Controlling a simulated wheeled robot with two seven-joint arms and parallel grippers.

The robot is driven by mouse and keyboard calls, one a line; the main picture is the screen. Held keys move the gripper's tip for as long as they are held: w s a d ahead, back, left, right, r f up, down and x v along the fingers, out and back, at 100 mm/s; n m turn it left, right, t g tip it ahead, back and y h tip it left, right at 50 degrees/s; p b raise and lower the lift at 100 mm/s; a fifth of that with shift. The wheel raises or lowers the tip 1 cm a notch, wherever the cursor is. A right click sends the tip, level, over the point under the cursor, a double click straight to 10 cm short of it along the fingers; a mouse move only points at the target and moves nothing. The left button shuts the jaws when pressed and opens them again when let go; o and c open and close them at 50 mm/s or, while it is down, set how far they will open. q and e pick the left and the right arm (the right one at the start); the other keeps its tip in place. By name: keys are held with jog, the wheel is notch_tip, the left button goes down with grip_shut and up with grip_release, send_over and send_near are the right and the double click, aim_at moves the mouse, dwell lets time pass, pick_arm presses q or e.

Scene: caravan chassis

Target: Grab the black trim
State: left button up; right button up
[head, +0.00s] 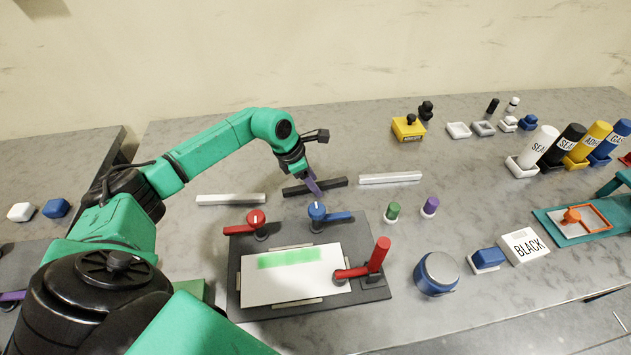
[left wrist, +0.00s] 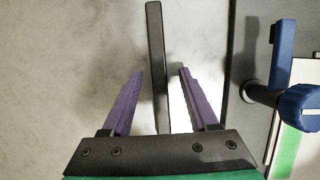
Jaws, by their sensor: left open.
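The black trim (head: 331,183) is a thin dark bar lying on the grey table behind the clamp board, between two white bars. My left gripper (head: 316,189) is over it, with purple fingers pointing down. In the left wrist view the trim (left wrist: 155,40) runs lengthwise between the two open fingers of the left gripper (left wrist: 160,73), with a gap on both sides. The near end of the trim is hidden behind the gripper's palm. My right gripper is not in view.
White bars (head: 231,199) and (head: 391,178) flank the trim. A dark board (head: 236,290) with red and blue clamps (head: 338,216) stands just in front. Green and purple pegs (head: 430,206) stand to the right. Table behind the trim is clear.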

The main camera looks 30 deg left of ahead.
pick_arm(q)
jog(key=shift+f, duration=0.1)
grip_shut()
